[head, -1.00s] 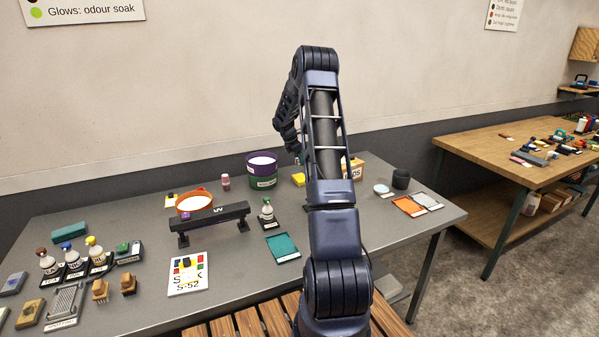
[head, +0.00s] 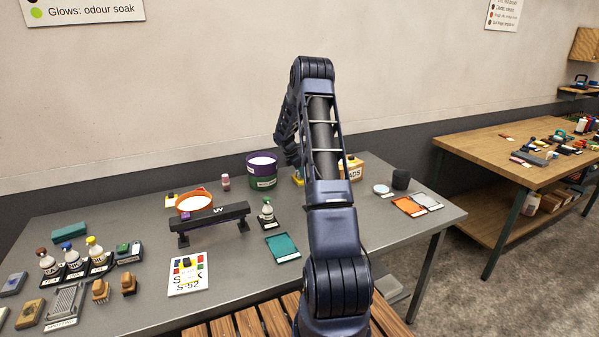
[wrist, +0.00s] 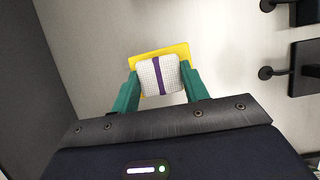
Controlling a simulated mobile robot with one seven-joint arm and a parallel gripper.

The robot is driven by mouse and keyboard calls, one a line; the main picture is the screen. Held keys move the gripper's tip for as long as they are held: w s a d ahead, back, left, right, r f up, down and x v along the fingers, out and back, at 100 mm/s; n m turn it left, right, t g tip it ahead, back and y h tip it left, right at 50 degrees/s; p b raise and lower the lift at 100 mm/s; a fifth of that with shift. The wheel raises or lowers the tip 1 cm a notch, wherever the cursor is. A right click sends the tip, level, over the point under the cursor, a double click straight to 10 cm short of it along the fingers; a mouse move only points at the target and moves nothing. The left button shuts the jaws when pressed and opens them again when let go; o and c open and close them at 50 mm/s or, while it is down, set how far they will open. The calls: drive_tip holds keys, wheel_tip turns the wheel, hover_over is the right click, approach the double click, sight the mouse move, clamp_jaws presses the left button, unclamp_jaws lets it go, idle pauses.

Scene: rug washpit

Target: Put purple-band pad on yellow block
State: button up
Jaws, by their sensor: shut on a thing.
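The purple-band pad (wrist: 157,75) is white and textured with a purple stripe across its middle. It sits between the teal fingers of my gripper (wrist: 160,82), which is shut on it. The yellow block (wrist: 160,52) shows directly beyond the pad in the wrist view, its edges sticking out past the pad at the top and sides. I cannot tell whether the pad touches the block or hangs above it. In the head view the yellow block (head: 296,181) is mostly hidden behind my arm, and the pad is hidden.
A purple and green bucket (head: 262,171) stands just left of the block. A labelled pads bin (head: 352,170) is to the right, partly behind my arm. A black UV bar (head: 212,217), an orange bowl (head: 196,203) and a spray bottle (head: 266,213) stand nearer left.

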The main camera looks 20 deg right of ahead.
drive_tip(key=o, duration=1)
drive_tip(key=shift+f, duration=0.1)
drive_tip(key=shift+c, duration=0.2)
drive_tip(key=v, duration=1.2)
drive_tip(key=s+a+r+m+t, duration=0.1)
drive_tip(key=s+a+r+m, duration=0.5)
drive_tip(key=s+r, duration=0.7)
drive_tip(key=s+a+r+m+t+y, duration=0.15)
drive_tip(key=s+a+r, duration=0.25)
drive_tip(key=s, duration=0.5)
drive_tip(key=s+a+r+m, duration=0.3)
drive_tip(key=s, duration=0.5)
drive_tip(key=s+a+r+m+t+y, duration=0.1)
drive_tip(key=s+a+r+m, duration=0.25)
drive_tip(key=s, duration=0.55)
drive_tip(key=s+a+f+m+y, duration=0.1)
drive_tip(key=s+a+m, duration=0.1)
drive_tip(key=s, duration=0.4)
drive_tip(key=s+a+f+m+t+y, duration=0.1)
drive_tip(key=s+a+f+m, duration=0.1)
drive_tip(key=s, duration=0.5)
drive_tip(key=shift+s+a, duration=0.15)
drive_tip(key=shift+s, duration=0.15)
